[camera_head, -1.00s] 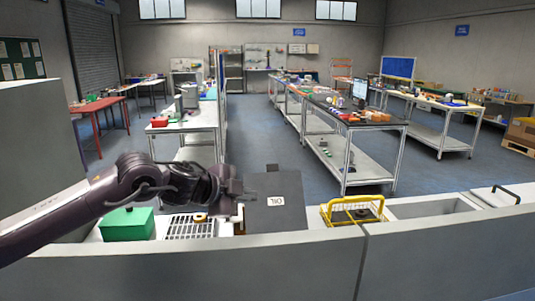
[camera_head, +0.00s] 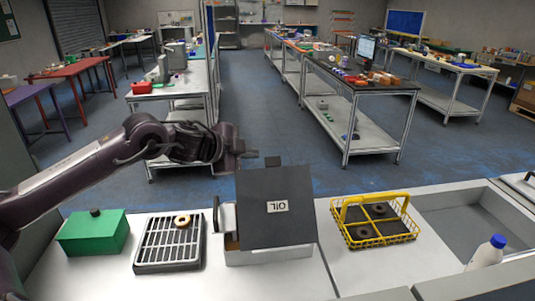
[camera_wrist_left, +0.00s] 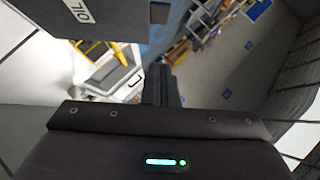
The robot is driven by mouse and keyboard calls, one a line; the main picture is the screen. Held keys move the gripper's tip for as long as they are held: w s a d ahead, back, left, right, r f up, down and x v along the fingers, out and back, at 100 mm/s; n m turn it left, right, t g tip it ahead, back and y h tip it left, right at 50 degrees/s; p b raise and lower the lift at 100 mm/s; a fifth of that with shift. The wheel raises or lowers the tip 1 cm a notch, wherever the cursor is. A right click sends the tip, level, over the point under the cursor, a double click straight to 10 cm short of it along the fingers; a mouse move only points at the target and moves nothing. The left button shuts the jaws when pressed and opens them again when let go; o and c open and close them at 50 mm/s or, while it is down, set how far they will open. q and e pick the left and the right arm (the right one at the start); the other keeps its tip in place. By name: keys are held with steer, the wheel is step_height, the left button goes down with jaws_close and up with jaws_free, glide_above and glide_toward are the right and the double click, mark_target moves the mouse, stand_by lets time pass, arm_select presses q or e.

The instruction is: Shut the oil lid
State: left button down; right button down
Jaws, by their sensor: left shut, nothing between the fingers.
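The oil box (camera_head: 268,257) stands on the white counter. Its dark grey lid (camera_head: 275,225), with a white OIL label and a tab at its top edge, is raised and tilted; part of the box's inside shows at its lower left. The lid also shows at the top left of the left wrist view (camera_wrist_left: 110,20). My left gripper (camera_head: 242,150) is shut and empty, just above and left of the lid's tab, apparently apart from it. The shut fingers (camera_wrist_left: 162,85) also show in the left wrist view. My right gripper is not in view.
A grey slotted tray (camera_head: 152,266) with a ring on it and a green box (camera_head: 92,236) stand left of the oil box. A yellow wire basket (camera_head: 400,238), a sink (camera_head: 475,222) and a white bottle with a blue cap (camera_head: 487,252) are to the right.

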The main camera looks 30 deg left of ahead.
arm_select(q)
steer(key=p, duration=0.3)
glide_toward(276, 160)
steer(key=w+d, duration=0.2)
steer(key=d, duration=0.1)
steer(key=shift+w+a+f+p, duration=0.15)
steer(key=shift+w+f+p, duration=0.15)
steer(key=shift+w, duration=0.25)
steer(key=shift+w+a+f+p, duration=0.2)
steer(key=shift+w+p, duration=0.1)
steer(key=shift+w, duration=0.25)
steer(key=shift+w+a+f+p, duration=0.15)
steer(key=shift+w+a+f, duration=0.1)
steer(key=shift+f, duration=0.15)
steer(key=shift+w+a+f+p, duration=0.15)
steer(key=shift+w+a+f, duration=0.05)
steer(key=shift+f, duration=0.15)
